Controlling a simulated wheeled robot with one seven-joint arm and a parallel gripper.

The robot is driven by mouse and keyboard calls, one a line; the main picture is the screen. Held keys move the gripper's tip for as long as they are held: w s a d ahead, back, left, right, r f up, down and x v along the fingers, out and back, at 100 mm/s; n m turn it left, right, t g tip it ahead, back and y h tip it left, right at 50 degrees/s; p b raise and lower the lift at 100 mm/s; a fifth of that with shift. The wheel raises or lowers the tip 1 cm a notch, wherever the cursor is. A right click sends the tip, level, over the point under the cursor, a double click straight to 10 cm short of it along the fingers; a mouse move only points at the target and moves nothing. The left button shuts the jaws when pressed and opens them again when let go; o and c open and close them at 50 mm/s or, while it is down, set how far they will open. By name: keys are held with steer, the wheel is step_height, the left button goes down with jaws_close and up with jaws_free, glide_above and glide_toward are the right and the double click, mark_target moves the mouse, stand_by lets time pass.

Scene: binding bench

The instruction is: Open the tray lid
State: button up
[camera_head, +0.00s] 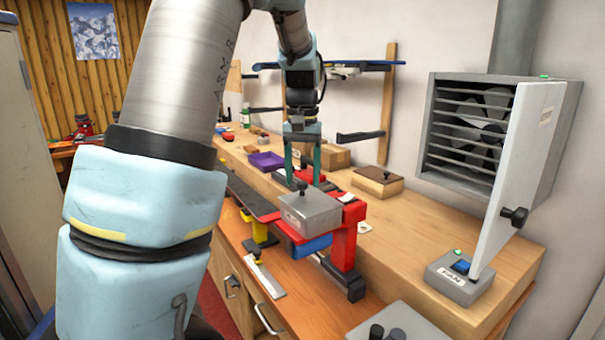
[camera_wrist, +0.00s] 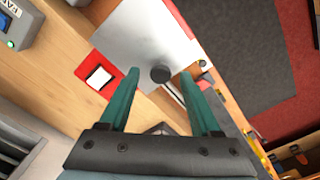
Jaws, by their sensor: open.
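The tray lid (camera_head: 312,212) is a flat grey cover with an upright black knob (camera_head: 301,186), sitting level and shut on the red-framed stand at the bench edge. In the wrist view the lid (camera_wrist: 130,35) is a pale grey plate, and its dark round knob (camera_wrist: 160,74) appears between my fingertips. My gripper (camera_head: 303,178) points down over the lid with its two green fingers apart, one on each side of the knob in the picture. The wrist view also shows my gripper (camera_wrist: 160,73) empty, with gaps beside the knob. The tray's inside is hidden.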

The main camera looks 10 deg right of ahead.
steer(key=shift+f, duration=0.35)
jaws_close()
stand_by(0.3)
steer(key=shift+r, duration=0.1)
stand_by(0.8)
